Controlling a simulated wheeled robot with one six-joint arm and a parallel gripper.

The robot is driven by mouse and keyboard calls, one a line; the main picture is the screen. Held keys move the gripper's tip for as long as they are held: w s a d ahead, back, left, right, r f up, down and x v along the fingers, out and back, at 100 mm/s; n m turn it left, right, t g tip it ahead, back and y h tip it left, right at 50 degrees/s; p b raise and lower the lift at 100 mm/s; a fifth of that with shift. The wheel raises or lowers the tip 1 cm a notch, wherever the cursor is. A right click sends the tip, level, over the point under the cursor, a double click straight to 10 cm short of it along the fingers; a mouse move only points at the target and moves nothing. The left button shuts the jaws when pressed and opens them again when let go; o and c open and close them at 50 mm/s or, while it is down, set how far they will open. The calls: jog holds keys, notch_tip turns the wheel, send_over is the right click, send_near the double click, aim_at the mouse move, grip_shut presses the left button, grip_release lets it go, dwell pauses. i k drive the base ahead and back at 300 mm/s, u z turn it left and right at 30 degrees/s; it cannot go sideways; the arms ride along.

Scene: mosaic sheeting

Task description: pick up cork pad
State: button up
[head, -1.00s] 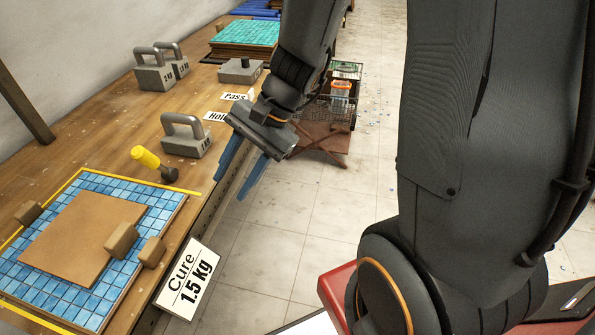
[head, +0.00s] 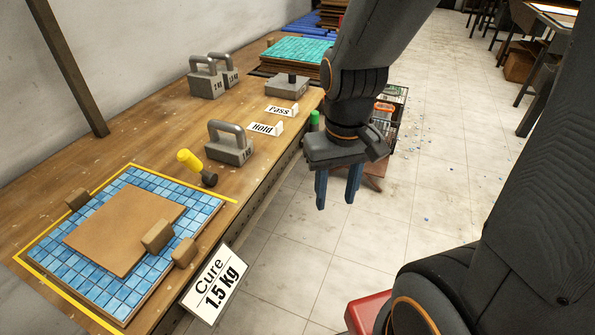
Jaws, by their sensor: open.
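The cork pad is most likely the flat tan square (head: 118,232) lying on the blue mosaic sheet (head: 140,290) at the lower left of the head view. My gripper (head: 338,190) is open and empty. Its blue fingers point down over the floor, beyond the bench's front edge and well to the right of the pad.
On the bench stand a grey handled weight (head: 230,148), a yellow-handled tool (head: 190,162) and more weights (head: 206,82) behind. "Hold" (head: 264,127) and "Pass" (head: 281,110) cards stand beyond. A "Cure 1.5 kg" sign (head: 214,285) hangs at the front edge. A teal tile stack (head: 298,49) sits at the back.

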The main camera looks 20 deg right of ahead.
aim_at(136, 222)
jog(key=u, duration=1.45)
jog(key=k, duration=1.1)
jog(key=u, duration=0.5)
jog(key=i, duration=1.45)
jog(key=z, duration=0.6)
